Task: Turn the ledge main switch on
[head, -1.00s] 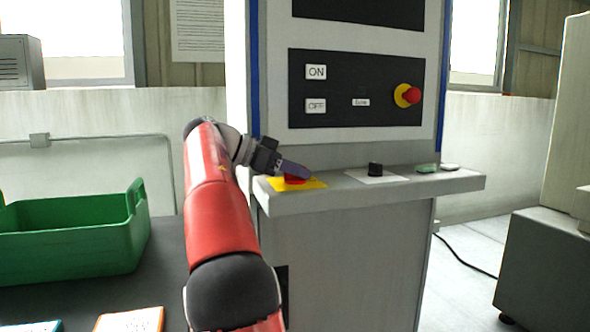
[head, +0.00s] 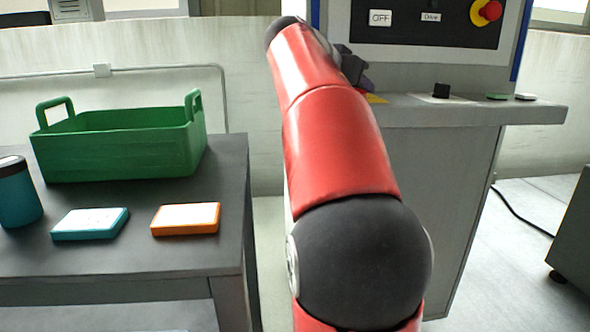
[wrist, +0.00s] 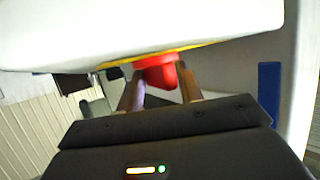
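The ledge main switch is a red knob (wrist: 157,71) on a yellow plate (head: 377,99). In the wrist view the plate shows as a thin yellow strip behind the knob. My gripper (wrist: 160,84) has one finger on each side of the knob and looks shut on it. In the head view my red arm hides the knob and most of the gripper; only a dark part of the gripper and a corner of the plate show. The plate lies at the left end of the grey ledge (head: 530,114) on the machine cabinet.
Along the ledge are a black knob (head: 441,90), a green button (head: 498,97) and a white button (head: 525,97). A red and yellow stop button (head: 487,12) is on the panel above. A dark table (head: 110,255) at left holds a green crate (head: 120,150).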

